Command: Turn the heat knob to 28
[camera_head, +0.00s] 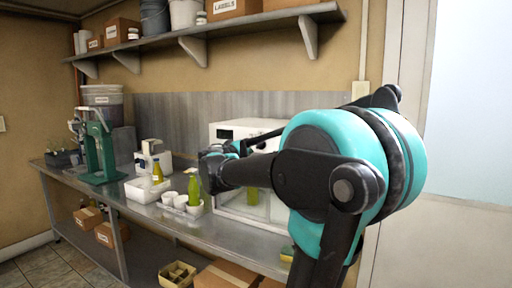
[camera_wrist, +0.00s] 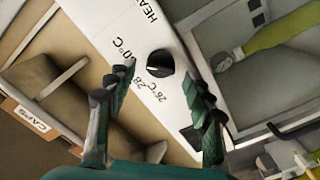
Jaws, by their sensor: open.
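The heat knob (camera_wrist: 160,62) is a round black dial on a white panel (camera_wrist: 172,100), seen in the wrist view. Printing around it reads "HEA…" above, with "26°C", "28" and a partly covered "…0°C" beside it. I cannot tell which mark the knob points at. My gripper (camera_wrist: 160,68) is open, with one green and black finger on each side of the knob. No contact with the knob is visible.
A green press (camera_head: 98,150) stands farther left. A shelf (camera_head: 225,25) with boxes and buckets hangs above.

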